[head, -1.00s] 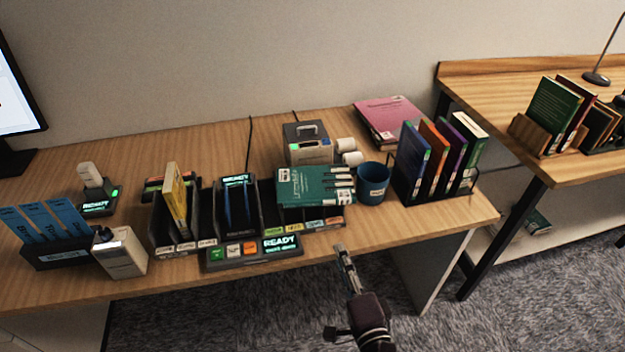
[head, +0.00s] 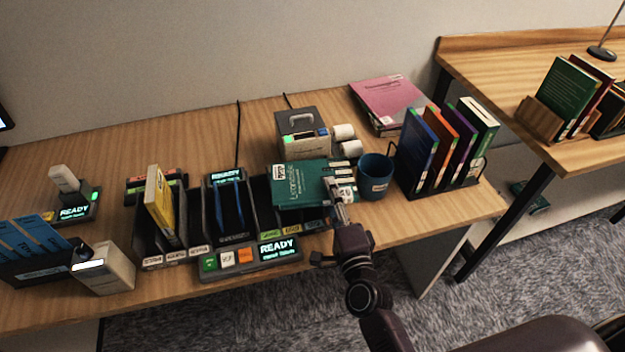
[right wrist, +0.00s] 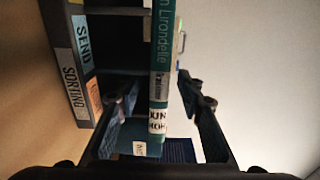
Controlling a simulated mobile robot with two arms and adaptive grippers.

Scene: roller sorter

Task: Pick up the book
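A teal book (head: 300,180) lies flat across the right part of the dark sorter (head: 262,208) in the head view. Its white-labelled end faces right. My right gripper (head: 336,190) has its fingertips at that end. In the right wrist view the spine of the teal book (right wrist: 161,75) stands between the two spread fingers of the right gripper (right wrist: 160,92), with gaps on both sides. The right gripper is open and holds nothing. My left gripper is not in view.
A blue mug (head: 376,180) stands close right of the teal book. A grey box (head: 303,130) with white rolls is behind it. A rack of upright books (head: 440,150) stands further right. A yellow book (head: 158,205) stands in the sorter's left part. The front right desktop is clear.

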